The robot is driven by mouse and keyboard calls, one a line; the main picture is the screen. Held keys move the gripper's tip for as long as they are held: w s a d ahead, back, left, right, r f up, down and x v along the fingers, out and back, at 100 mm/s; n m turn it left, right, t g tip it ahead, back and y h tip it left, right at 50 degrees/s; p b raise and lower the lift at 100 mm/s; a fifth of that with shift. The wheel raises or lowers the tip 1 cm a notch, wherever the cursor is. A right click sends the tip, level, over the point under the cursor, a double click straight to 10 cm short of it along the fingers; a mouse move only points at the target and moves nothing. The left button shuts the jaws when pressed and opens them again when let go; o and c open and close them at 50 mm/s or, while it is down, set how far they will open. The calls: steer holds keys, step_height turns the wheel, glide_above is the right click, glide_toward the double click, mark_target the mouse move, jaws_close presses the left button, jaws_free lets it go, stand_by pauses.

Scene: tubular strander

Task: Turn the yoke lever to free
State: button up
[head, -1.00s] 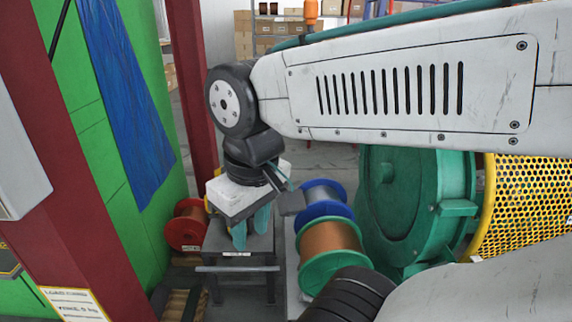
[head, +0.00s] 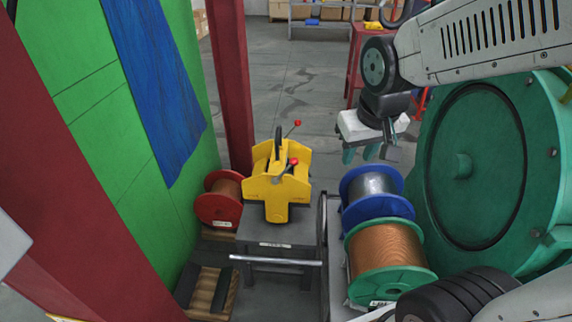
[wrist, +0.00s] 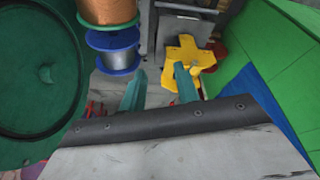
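The yellow yoke (head: 277,190) stands on a grey stand in the middle of the head view. Two levers with red ball knobs, a rear one (head: 297,123) and a front one (head: 293,161), stick out from it, and a black handle rises from its top. My gripper (head: 361,154) hangs in the air to the right of the yoke, apart from it. Its two teal fingers are spread with nothing between them. In the wrist view the yoke (wrist: 183,52) lies beyond the right fingertip of my gripper (wrist: 160,80), partly covered by it; the levers cannot be made out there.
A blue spool (head: 371,187) and a green-flanged copper spool (head: 385,255) lie right of the stand (head: 270,240). A red spool (head: 222,200) is on its left. The large green drum (head: 480,165) fills the right. Open floor lies behind the yoke.

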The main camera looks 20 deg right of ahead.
steer(key=w+d+f+t, duration=0.2)
steer(key=w+f+t, duration=0.1)
steer(key=w+f, duration=1.15)
steer(key=w+a+f+t+y, duration=0.1)
steer(key=w+f+t, duration=0.1)
steer(key=w+f, duration=0.35)
steer(key=w+a+f+t+y, duration=0.1)
steer(key=w+f+t, duration=0.15)
steer(key=f, duration=0.55)
steer(key=w+a+t+y, duration=0.1)
steer(key=w+t, duration=0.1)
steer(key=w, duration=0.1)
steer(key=w+a+m+t+y, duration=0.1)
steer(key=w+a+t, duration=0.1)
steer(key=w, duration=0.1)
steer(key=w+a+t+y, duration=0.1)
steer(key=w+a+t, duration=0.1)
steer(key=w, duration=0.1)
steer(key=shift+w+a+r+m+t+y, duration=0.1)
steer(key=shift+w+r+m+t+y, duration=0.15)
steer(key=shift+r+m+y, duration=0.15)
jaws_close()
